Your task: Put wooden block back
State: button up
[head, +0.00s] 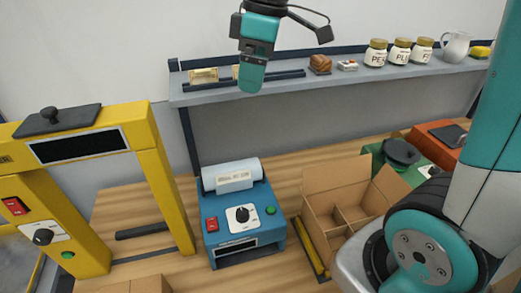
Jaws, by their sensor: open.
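A brown, wood-coloured block (320,64) with rounded edges sits on the grey wall shelf (350,80), between a dark rack and a small white box. It is small in view, and I cannot tell for sure that it is the wooden block. Two pale tan pieces, a left one (203,76) and a partly hidden one (236,71), stand in the rack. My gripper (275,33), black and teal, hangs at the top centre in front of the wall. It is open, with nothing seen in it, up and left of the brown block.
Several jars (400,52), a white jug (456,47) and a yellow item stand on the shelf's right. Below are a yellow frame machine (165,180), a blue label printer (240,215), an open divided cardboard box (345,200) and green and orange-red boxes.

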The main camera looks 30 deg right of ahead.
jog(key=s+a+f+m+y, duration=0.1)
jog(key=s+a+f, duration=0.2)
jog(key=s, duration=0.6)
jog(key=s+a+f+m+g+y, duration=0.1)
jog(key=s+a+f+m, duration=0.1)
jog(key=s+a, duration=0.4)
jog(key=s+f, duration=0.1)
jog(key=s, duration=0.1)
jog(key=shift+s+a+m, duration=0.2)
jog(key=shift+s+m, duration=0.1)
jog(key=shift+s, duration=0.05)
